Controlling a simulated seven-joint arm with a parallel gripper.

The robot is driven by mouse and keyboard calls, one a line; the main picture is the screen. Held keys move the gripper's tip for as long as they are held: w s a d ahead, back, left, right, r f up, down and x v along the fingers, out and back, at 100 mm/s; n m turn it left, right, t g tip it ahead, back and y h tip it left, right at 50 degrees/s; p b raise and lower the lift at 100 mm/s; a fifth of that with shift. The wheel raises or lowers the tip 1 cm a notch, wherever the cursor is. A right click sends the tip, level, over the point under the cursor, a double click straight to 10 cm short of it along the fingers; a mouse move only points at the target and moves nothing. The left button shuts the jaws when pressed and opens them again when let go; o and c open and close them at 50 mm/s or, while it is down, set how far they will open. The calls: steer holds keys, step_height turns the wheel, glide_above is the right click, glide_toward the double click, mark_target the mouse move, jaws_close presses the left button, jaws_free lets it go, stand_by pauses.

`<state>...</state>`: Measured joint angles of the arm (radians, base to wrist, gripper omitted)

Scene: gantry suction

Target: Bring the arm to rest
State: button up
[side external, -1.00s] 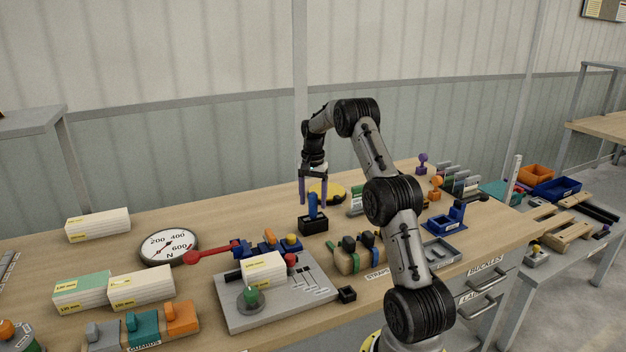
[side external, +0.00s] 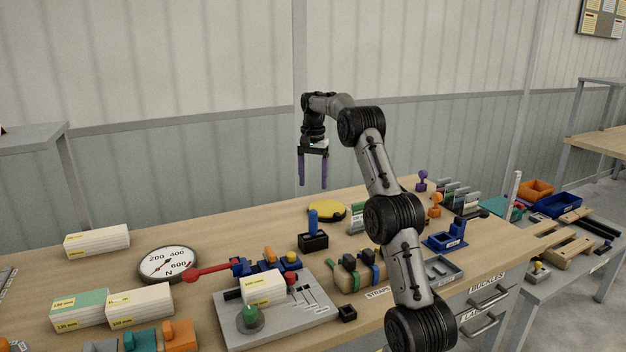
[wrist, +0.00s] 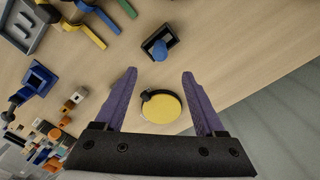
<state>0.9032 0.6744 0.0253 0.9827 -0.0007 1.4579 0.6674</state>
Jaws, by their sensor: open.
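My gripper (side external: 313,170) hangs in the air above the bench, its two purple fingers pointing down. It is apart and empty. In the wrist view the gripper (wrist: 158,80) shows a wide clear gap between its fingers, with a yellow round disc (wrist: 160,107) seen well below. The blue-handled tool in a black holder (side external: 313,240) stands upright on the bench below the gripper and apart from it. It also shows in the wrist view as a blue top (wrist: 158,50).
The wooden bench (side external: 225,232) holds a round dial gauge (side external: 168,264), a red-handled wrench (side external: 205,271), a grey plate (side external: 285,325) with a white block, and strap rolls (side external: 357,275). A blue stand (side external: 447,238) is at the right. The air around my gripper is clear.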

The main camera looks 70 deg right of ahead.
steer(key=w+a+r+n+t+h, duration=0.1)
steer(key=w+a+r+n+t, duration=0.3)
steer(key=a+r, duration=0.85)
steer(key=s+a+r+n, duration=0.2)
steer(key=a, duration=0.7)
steer(key=s+a+r+n, duration=0.1)
steer(key=s+a+r, duration=0.15)
steer(key=a, duration=0.55)
steer(key=s+a+f+n+t, duration=0.1)
steer(key=s+a+f+n, duration=0.3)
steer(key=s+a, duration=0.6)
steer(key=s+a+f+n+y, duration=0.1)
steer(key=s+a+f+n, duration=0.2)
steer(key=s+f+n, duration=0.4)
step_height(320, 180, down, 3)
steer(key=shift+a+f+t, duration=0.1)
steer(key=shift+a+t, duration=0.2)
